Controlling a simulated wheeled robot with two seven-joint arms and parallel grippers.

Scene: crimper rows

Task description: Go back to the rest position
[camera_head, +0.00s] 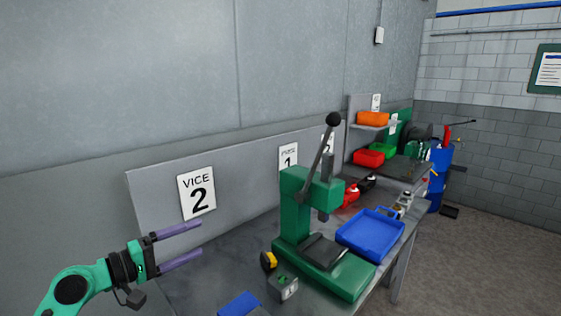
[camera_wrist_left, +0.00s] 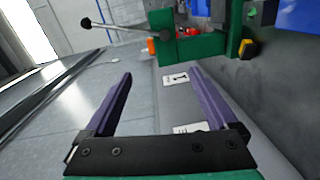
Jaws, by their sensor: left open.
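My left gripper (camera_head: 180,245) comes in from the left in the head view, in front of the panel below the "VICE 2" sign (camera_head: 197,193). Its two purple fingers are apart with nothing between them. In the left wrist view the open fingers (camera_wrist_left: 160,95) point toward the wall panel and the green press. The green press (camera_head: 322,272) with its raised black-knobbed lever stands on the bench to the right, apart from the gripper. It shows at the top of the left wrist view (camera_wrist_left: 205,47). My right gripper is not in view.
A blue tray (camera_head: 371,236) lies on the grey bench (camera_head: 215,272) right of the press. A small grey block (camera_head: 289,289) and a yellow-black round item (camera_head: 268,261) lie by the press. A blue object (camera_head: 240,304) shows at the lower edge. Red and orange bins (camera_head: 372,118) stand farther back.

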